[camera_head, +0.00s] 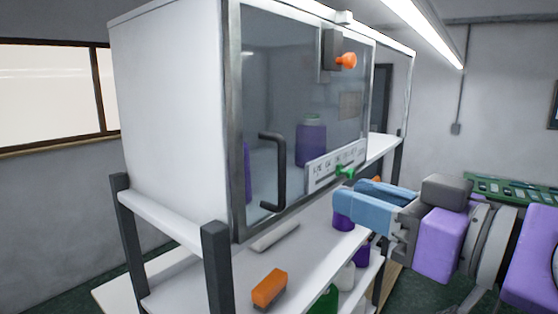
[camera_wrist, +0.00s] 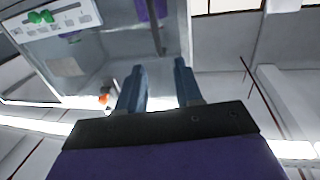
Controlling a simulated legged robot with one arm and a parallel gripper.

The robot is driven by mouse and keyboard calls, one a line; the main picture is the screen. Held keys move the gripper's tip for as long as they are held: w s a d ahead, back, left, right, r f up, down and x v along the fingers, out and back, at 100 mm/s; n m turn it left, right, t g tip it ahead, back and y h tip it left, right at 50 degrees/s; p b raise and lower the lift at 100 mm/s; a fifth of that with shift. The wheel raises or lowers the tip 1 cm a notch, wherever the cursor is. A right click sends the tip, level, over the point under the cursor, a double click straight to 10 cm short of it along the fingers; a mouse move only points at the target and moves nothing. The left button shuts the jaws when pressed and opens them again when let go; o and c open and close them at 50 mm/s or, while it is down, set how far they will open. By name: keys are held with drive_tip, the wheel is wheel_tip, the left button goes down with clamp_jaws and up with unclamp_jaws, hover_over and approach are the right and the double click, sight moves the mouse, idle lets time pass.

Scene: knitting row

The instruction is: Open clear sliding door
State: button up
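The clear sliding door (camera_head: 275,80) fronts a white cabinet in the head view, in a grey metal frame. A black bar handle (camera_head: 281,175) stands at its lower left. The door appears shut. My gripper (camera_head: 347,191) is in front of the cabinet, right of the handle and apart from it. Its two blue fingers are spread with nothing between them, as the wrist view (camera_wrist: 159,65) also shows. The glass panel with a white label strip (camera_wrist: 55,20) shows upside down there. A dark bar shows beyond the fingertips; I cannot tell whether it is the handle.
A green knob (camera_head: 345,173) sits on the label strip (camera_head: 335,165), and an orange knob (camera_head: 347,61) is higher up. A purple container (camera_head: 311,145) stands behind the glass. An orange block (camera_head: 269,288) and several bottles rest on the shelf below. A green rack is at right.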

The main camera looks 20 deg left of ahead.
drive_tip(key=p, duration=0.3)
approach(281, 170)
drive_tip(key=w+d+x, duration=0.1)
drive_tip(key=x, duration=0.8)
drive_tip(key=s+x, duration=0.1)
drive_tip(key=x, duration=0.1)
drive_tip(key=shift+a, duration=0.6)
drive_tip(key=shift+w+d+r, duration=0.1)
drive_tip(key=shift+w+d, duration=0.05)
drive_tip(key=shift+d, duration=0.6)
drive_tip(key=shift+c, duration=0.3)
drive_tip(key=shift+a, duration=0.2)
clamp_jaws()
